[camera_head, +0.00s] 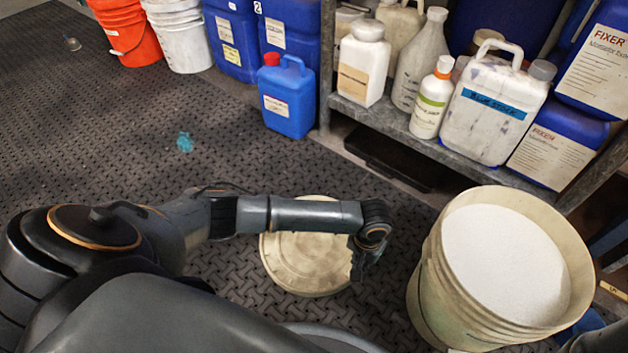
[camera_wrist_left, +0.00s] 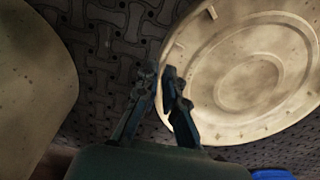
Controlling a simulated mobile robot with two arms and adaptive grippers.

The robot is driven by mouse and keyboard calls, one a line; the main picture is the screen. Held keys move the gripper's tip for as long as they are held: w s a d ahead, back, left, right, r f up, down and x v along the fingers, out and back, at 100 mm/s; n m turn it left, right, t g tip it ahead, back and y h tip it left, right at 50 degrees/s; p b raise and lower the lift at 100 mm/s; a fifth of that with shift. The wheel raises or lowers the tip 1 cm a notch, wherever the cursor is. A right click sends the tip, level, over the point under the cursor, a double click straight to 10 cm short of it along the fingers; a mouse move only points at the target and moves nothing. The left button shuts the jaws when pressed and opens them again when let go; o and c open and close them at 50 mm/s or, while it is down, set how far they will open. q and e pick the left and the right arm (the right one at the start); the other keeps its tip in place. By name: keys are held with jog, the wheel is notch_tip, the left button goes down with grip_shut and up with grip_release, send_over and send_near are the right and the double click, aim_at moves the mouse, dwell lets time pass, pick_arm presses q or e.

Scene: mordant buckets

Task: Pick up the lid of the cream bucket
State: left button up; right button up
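The cream lid (camera_head: 300,262) looks round and flat on the dark floor, left of the cream bucket (camera_head: 430,285), and my left forearm crosses over its far part. The bucket stands open, filled with white powder (camera_head: 505,262). My left gripper (camera_head: 357,270) is at the lid's right edge. In the left wrist view its two fingers (camera_wrist_left: 160,72) come close together, with a narrow gap, at the rim of the lid (camera_wrist_left: 245,75). One finger overlaps the lid, the other the floor. I cannot tell whether they pinch the rim. My right gripper is out of view.
A metal shelf (camera_head: 400,128) with white jugs and bottles stands behind the bucket. A small blue jug (camera_head: 288,100), an orange bucket (camera_head: 127,35) and a white bucket (camera_head: 180,38) stand at the back. The textured floor (camera_head: 90,130) on the left is mostly clear.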

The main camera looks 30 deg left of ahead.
pick_arm(q)
jog(key=shift+f+b, duration=0.85)
jog(key=shift+f, duration=0.55)
grip_shut()
